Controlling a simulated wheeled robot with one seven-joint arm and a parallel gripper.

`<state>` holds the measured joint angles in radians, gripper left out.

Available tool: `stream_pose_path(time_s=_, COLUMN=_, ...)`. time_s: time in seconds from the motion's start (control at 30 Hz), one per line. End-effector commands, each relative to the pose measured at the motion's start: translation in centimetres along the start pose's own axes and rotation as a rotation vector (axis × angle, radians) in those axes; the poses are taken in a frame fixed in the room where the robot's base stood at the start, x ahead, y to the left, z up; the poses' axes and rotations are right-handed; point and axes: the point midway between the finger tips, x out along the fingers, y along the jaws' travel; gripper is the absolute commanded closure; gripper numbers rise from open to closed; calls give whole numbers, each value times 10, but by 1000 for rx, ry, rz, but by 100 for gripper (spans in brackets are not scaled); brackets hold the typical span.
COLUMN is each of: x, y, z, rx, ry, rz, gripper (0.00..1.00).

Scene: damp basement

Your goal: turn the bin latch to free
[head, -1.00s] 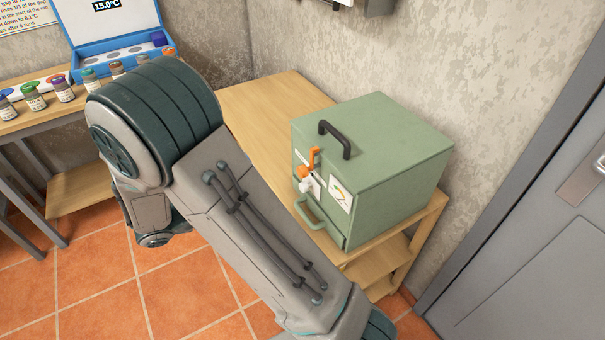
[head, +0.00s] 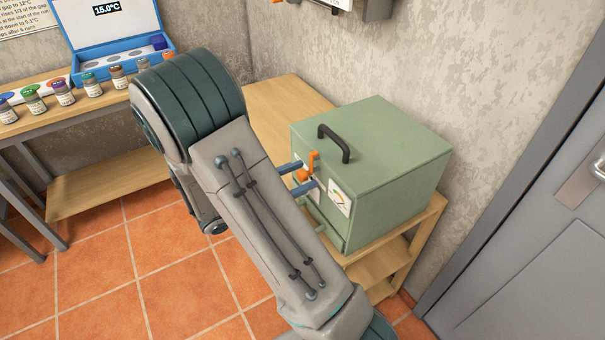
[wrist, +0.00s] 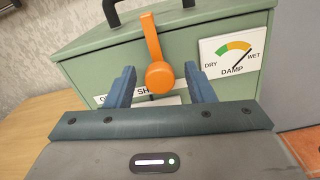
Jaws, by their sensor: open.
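The green bin (head: 385,165) stands on a wooden table, with a black handle (head: 335,143) on its lid. An orange latch (head: 312,162) is on its front face; in the wrist view the latch (wrist: 153,50) has a round hub low and its lever pointing up, leaning slightly left. My gripper (head: 302,176) is at the bin's front, its blue fingers on either side of the latch. In the wrist view my gripper (wrist: 160,88) is open, with the hub between the fingers. I cannot tell whether they touch it. Lettering behind the latch is partly hidden.
A dial card (wrist: 231,50) reading DRY, WET and DAMP is on the bin front, right of the latch. A green pull handle (head: 318,215) sits below. A bench with vials (head: 64,92) and a blue case (head: 115,55) stands left. A grey door (head: 540,220) is at right.

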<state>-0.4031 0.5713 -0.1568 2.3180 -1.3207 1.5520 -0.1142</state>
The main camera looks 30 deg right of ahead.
Motion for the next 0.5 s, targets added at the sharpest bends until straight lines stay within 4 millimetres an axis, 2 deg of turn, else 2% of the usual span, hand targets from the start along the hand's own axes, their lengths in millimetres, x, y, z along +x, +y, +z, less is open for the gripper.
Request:
stream_pose_path(time_s=0.13, x=8, y=0, z=0, rx=-1, ry=1, rz=0, gripper=51)
stream_pose_path(time_s=0.4, x=10, y=0, z=0, rx=0, ry=1, rz=0, gripper=51)
stream_pose_path(time_s=0.43, x=10, y=0, z=0, rx=0, ry=1, rz=0, gripper=57)
stream_pose_path(time_s=0.5, x=10, y=0, z=0, rx=0, ry=1, rz=0, gripper=76)
